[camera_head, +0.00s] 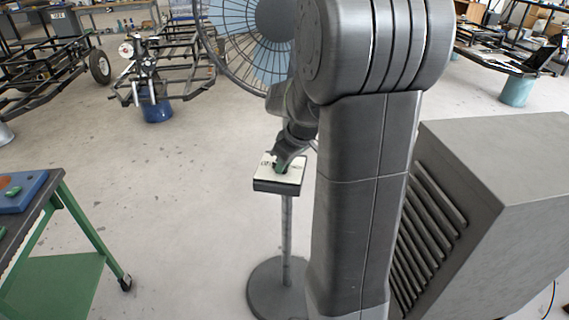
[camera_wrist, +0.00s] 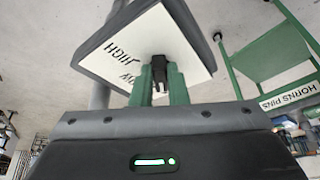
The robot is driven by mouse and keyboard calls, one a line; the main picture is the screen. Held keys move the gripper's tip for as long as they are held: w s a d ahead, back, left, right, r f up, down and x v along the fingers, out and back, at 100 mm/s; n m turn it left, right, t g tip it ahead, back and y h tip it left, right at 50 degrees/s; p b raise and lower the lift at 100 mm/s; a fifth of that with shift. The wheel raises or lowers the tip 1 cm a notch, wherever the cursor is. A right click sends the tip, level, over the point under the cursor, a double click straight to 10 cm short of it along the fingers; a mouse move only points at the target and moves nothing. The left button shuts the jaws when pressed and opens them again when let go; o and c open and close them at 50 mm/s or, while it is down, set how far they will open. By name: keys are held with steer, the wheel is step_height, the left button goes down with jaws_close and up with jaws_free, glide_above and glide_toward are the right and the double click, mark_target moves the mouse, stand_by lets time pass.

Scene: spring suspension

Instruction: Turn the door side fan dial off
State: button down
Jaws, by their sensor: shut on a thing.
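A standing fan (camera_head: 250,40) with a blue-grey disc behind a wire guard stands beyond my arm, partly hidden by it. Its control box (camera_head: 262,181) has a pale top plate and sits on a thin pole (camera_head: 286,235) with a round base (camera_head: 265,292). In the wrist view the white plate (camera_wrist: 185,50) shows tilted, with "HIGH" and part of another word readable. A small dark dial (camera_wrist: 158,68) stands on it. My gripper (camera_wrist: 159,80) has its two green fingers on either side of the dial, shut on it. In the head view my gripper (camera_head: 281,166) hides the dial. The dial's setting is unclear.
A large grey louvred cabinet (camera_head: 500,190) stands close on the right of my arm. A green cart (camera_head: 75,270) with a blue tray (camera_head: 22,192) is at the left. Vehicle frames (camera_head: 180,60) stand behind. The floor between cart and fan stand is clear.

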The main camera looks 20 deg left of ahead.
steer(key=c, duration=1.4)
jaws_free()
steer(key=shift+c, duration=0.2)
steer(key=w+v, duration=0.1)
steer(key=v, duration=0.6)
steer(key=shift+s+r, duration=0.25)
steer(key=shift+s, duration=0.3)
steer(key=x, duration=0.7)
steer(key=shift+f, duration=0.3)
steer(key=shift+r+m, duration=0.1)
steer(key=shift+m, duration=0.2)
